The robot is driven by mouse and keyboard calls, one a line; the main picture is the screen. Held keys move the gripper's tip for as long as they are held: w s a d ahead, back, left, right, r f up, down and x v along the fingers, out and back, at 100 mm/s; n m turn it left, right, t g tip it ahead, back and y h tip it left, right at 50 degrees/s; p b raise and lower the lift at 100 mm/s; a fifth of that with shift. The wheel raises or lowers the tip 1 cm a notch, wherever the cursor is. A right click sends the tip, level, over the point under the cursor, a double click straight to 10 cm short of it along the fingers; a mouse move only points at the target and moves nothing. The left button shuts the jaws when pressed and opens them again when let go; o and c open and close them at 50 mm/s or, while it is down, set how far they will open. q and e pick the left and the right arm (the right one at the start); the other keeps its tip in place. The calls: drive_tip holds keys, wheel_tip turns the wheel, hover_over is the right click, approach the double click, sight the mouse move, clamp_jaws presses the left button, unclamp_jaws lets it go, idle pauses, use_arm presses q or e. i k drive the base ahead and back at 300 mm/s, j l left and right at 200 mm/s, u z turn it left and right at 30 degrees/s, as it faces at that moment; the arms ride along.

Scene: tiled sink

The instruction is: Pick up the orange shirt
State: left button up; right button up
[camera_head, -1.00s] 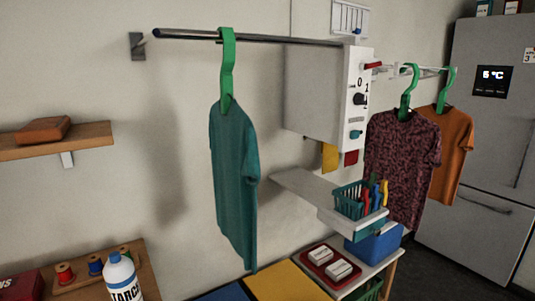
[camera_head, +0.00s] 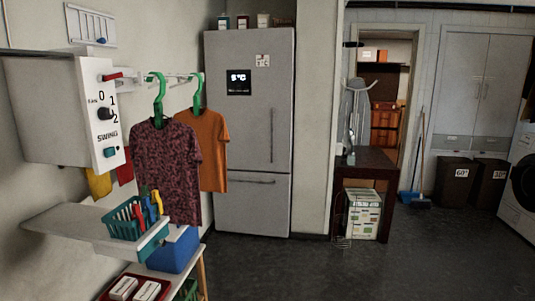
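The orange shirt (camera_head: 213,150) hangs on a green hanger (camera_head: 198,93) from a wall-mounted rail (camera_head: 180,78), left of the middle of the head view. A dark maroon patterned shirt (camera_head: 166,168) on another green hanger (camera_head: 159,100) hangs in front of it and hides its left part. Neither of my grippers shows in the head view.
A tall grey fridge (camera_head: 270,130) stands just behind the shirts. Below them are a shelf board (camera_head: 70,225) with a teal basket (camera_head: 125,220) of pegs and a blue box (camera_head: 174,250). A grey control box (camera_head: 50,110) is at left. Dark floor (camera_head: 350,270) is open at right.

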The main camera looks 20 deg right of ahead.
sight(210, 126)
drive_tip(key=z, duration=0.25)
drive_tip(key=i+l+u, duration=0.15)
drive_tip(key=i+l, duration=0.2)
drive_tip(key=i+l+u, duration=0.15)
drive_tip(key=i+l, duration=0.25)
drive_tip(key=i+l+u, duration=0.1)
drive_tip(key=i+l, duration=0.3)
drive_tip(key=i+l+u, duration=0.15)
drive_tip(key=i+l, duration=0.35)
drive_tip(key=i+l+u, duration=0.15)
drive_tip(key=i+l, duration=0.2)
drive_tip(key=l, duration=0.15)
drive_tip(key=i+l+u, duration=0.15)
drive_tip(key=i+l, duration=0.2)
drive_tip(key=l, duration=0.2)
drive_tip(key=i+l+u, duration=0.15)
drive_tip(key=i+l, duration=0.15)
drive_tip(key=l, duration=0.3)
drive_tip(key=i+l+u, duration=0.15)
drive_tip(key=l, duration=0.45)
drive_tip(key=i, duration=0.1)
